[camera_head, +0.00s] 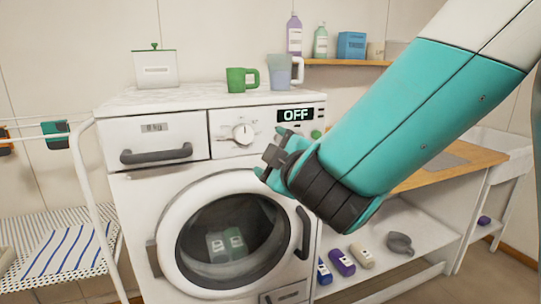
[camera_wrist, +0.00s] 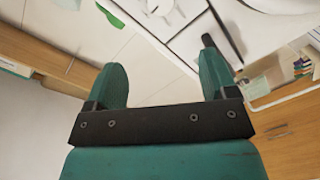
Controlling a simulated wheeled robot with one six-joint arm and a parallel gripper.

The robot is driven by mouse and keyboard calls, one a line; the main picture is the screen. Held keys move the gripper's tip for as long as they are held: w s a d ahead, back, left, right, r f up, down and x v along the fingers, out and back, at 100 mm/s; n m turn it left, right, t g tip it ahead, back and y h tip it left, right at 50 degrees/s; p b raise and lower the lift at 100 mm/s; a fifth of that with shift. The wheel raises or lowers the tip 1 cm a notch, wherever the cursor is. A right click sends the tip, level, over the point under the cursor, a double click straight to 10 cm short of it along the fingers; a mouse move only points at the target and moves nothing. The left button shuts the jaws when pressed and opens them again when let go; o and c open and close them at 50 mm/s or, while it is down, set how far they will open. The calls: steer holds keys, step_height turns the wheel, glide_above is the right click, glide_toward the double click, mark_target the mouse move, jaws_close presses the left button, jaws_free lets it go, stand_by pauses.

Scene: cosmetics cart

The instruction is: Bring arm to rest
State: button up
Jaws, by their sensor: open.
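My gripper (camera_head: 270,163) is in front of the white washing machine (camera_head: 130,200), near the upper right of its round door (camera_head: 235,240). My teal arm reaches in from the upper right. In the wrist view my gripper (camera_wrist: 165,82) shows two teal fingers spread well apart with nothing between them. The washing machine's display (camera_head: 295,115) reads OFF and its door appears closed. Bottles show dimly behind the door glass. My arm hides part of the machine's right side and the counter.
A green mug (camera_head: 242,79), a pitcher (camera_head: 285,72) and a white canister (camera_head: 155,69) stand on the machine. A wall shelf (camera_head: 345,62) holds bottles and a blue box (camera_head: 351,45). Several bottles and a grey scoop (camera_head: 399,243) sit on the low shelf. A drying rack (camera_head: 85,170) stands left.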

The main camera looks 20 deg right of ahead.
steer(key=s+f+m+g+p, duration=0.1)
steer(key=s+f+m+g, duration=0.5)
steer(key=s+f+g, duration=0.15)
steer(key=s+a+r+g+y, duration=0.1)
steer(key=s+a+g, duration=0.1)
steer(key=s+g, duration=0.3)
steer(key=s+a+r+n+g+y+p, duration=0.1)
steer(key=s+g, duration=0.4)
steer(key=s, duration=0.6)
steer(key=shift+s+a+y, duration=0.35)
steer(key=shift+a+y, duration=0.25)
steer(key=shift+a, duration=0.3)
steer(key=shift+c, duration=0.2)
